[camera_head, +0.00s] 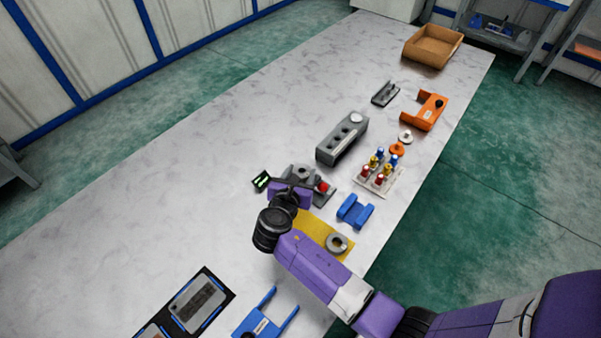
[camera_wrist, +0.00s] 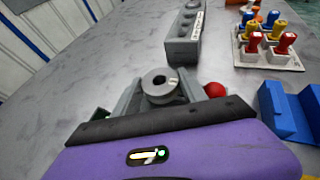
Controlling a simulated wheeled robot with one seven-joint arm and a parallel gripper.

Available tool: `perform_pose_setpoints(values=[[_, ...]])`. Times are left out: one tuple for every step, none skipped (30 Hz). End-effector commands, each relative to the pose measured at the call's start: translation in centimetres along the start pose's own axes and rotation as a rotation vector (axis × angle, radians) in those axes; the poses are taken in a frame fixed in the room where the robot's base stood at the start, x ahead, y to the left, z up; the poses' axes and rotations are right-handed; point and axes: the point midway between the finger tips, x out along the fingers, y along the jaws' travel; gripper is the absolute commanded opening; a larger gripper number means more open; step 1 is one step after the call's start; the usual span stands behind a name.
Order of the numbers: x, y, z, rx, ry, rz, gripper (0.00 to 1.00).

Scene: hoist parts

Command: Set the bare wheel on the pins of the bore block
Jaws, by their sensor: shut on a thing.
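My gripper (camera_wrist: 160,90) is shut on a grey wheel (camera_wrist: 159,84) with a round hole in its middle. The wheel sits between the two grey fingers, hub facing up. In the head view my gripper (camera_head: 302,178) is over the table, just short of the grey block, and the wheel is hard to make out. The long grey block (camera_head: 342,140) has a row of round holes in its top and a pale disc at its far end. It also shows ahead in the wrist view (camera_wrist: 185,38), apart from the wheel. I cannot make out pins on it.
A red ball (camera_head: 323,187) on a grey fixture is close beside my gripper. A white rack (camera_head: 380,180) of coloured plugs and a blue cradle (camera_head: 355,211) stand to the right. A grey ring (camera_head: 338,243) lies on a yellow mat (camera_head: 314,229). The table's left is clear.

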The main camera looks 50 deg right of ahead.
Motion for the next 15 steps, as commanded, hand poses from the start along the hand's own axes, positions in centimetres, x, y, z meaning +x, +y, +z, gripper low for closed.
perform_pose_setpoints(values=[[0.03,0.05,0.02,0.001,-0.002,0.001,0.0],[0.04,0.05,-0.02,0.001,-0.002,0.001,0.0],[0.06,0.05,-0.07,0.001,-0.002,0.001,0.0],[0.08,0.05,-0.1,0.001,-0.002,0.001,0.0],[0.1,0.05,-0.14,0.001,-0.002,0.001,0.0],[0.12,0.05,-0.19,0.001,-0.002,0.001,0.0],[0.13,0.05,-0.23,0.001,-0.002,0.001,0.0],[0.15,0.05,-0.26,0.001,-0.002,0.001,0.0],[0.17,0.05,-0.31,0.001,-0.002,0.001,0.0],[0.18,0.05,-0.35,0.001,-0.002,0.001,0.0],[0.2,0.05,-0.39,0.001,-0.002,0.001,0.0],[0.22,0.05,-0.44,0.001,-0.002,0.001,0.0],[0.23,0.05,-0.47,0.001,-0.002,0.001,0.0],[0.25,0.05,-0.51,0.001,-0.002,0.001,0.0],[0.27,0.04,-0.57,0.001,-0.002,0.001,0.0]])
